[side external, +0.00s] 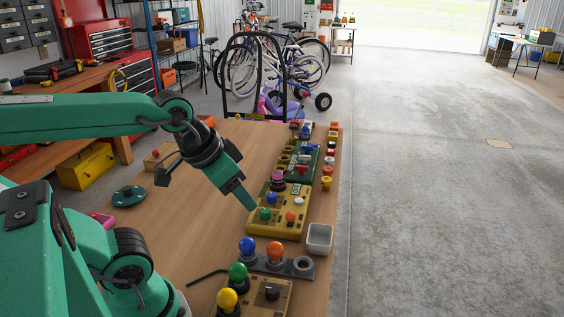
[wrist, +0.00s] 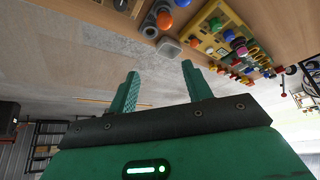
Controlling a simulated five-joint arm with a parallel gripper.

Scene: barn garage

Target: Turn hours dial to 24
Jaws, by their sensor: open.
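I cannot tell for sure which control is the hours dial; no number markings are readable. A black knob (side external: 271,291) sits on a wooden box at the front of the bench. A yellow panel (side external: 262,229) carries a magenta-and-dark knob (side external: 277,182), a green knob (side external: 265,213) and an orange knob (side external: 290,217). My gripper (side external: 250,205) hangs in the air by the left side of the yellow panel in the side view. In the wrist view my gripper (wrist: 160,70) is open and empty, with the yellow panel (wrist: 208,45) beyond it, apart from the fingers.
A grey bar with a blue ball (side external: 247,246) and an orange ball (side external: 276,250) stands in front of the panel. Green (side external: 238,272) and yellow (side external: 227,299) balls are nearer. A white bin (side external: 319,238) is at the right edge. The bench's left middle is mostly clear.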

